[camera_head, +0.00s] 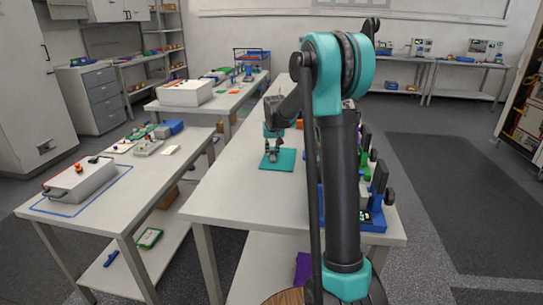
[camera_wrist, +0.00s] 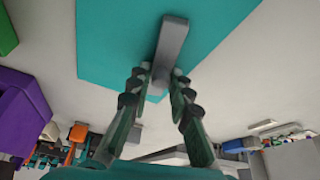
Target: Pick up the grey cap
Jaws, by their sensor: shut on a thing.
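The grey cap (camera_wrist: 172,42) shows in the wrist view as a long grey piece over the teal mat (camera_wrist: 112,40). My gripper (camera_wrist: 161,76) has its two fingertips on either side of the cap's near end and is shut on it. In the head view my gripper (camera_head: 272,156) points down at the teal mat (camera_head: 287,163) on the middle table. The cap is too small to make out there. I cannot tell whether the cap touches the mat or is just above it.
The middle table (camera_head: 233,190) is bare left of the mat. Blue and green devices (camera_head: 378,195) stand along its right edge, partly behind my arm. A purple block (camera_wrist: 25,105) lies near the mat. A left table (camera_head: 120,185) holds a white box (camera_head: 83,179) with a handle.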

